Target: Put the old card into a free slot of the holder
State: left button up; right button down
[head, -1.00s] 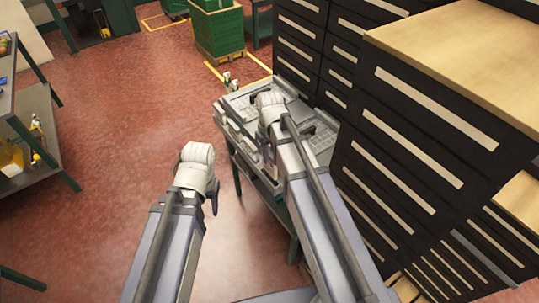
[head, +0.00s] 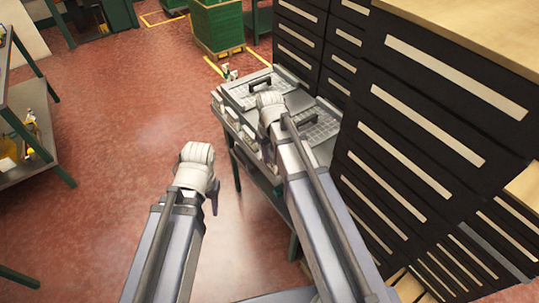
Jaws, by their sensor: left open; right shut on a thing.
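My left gripper (head: 213,196) is open over bare red floor, left of the grey work table (head: 236,130); only a dark finger shows past the pale wrist. My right gripper (head: 267,147) is over the table, mostly hidden behind its own wrist and forearm. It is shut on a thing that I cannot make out. I cannot pick out the old card. Grey trays with small grid cells (head: 318,132) lie on the table, but I cannot tell which part is the holder or which slots are free.
Dark drawer cabinets (head: 415,130) stand close along the right of the table. A green crate (head: 218,25) stands behind it. A shelf rack (head: 30,135) is at the left edge. Red floor (head: 120,130) is clear between the rack and the table.

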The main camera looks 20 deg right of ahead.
jog(key=shift+f, duration=0.1)
jog(key=c, duration=0.7)
grip_release()
notch_tip(320, 180, up, 8)
jog(key=p, duration=0.7)
jog(key=shift+f+p, duration=0.1)
jog(key=shift+p, duration=0.3)
notch_tip(320, 180, up, 7)
jog(key=p, duration=0.7)
jog(key=shift+h, duration=0.6)
jog(key=s+a+f+b, duration=0.1)
jog(key=s+a, duration=0.2)
jog(key=s, duration=0.1)
jog(key=s+a+f+b, duration=0.2)
jog(key=s+a, duration=0.2)
jog(key=s, duration=0.1)
jog(key=s+a+f+b, duration=0.2)
jog(key=s+a, duration=0.1)
jog(key=s, duration=0.2)
jog(key=shift+s+a, duration=0.15)
jog(key=shift+a, duration=0.1)
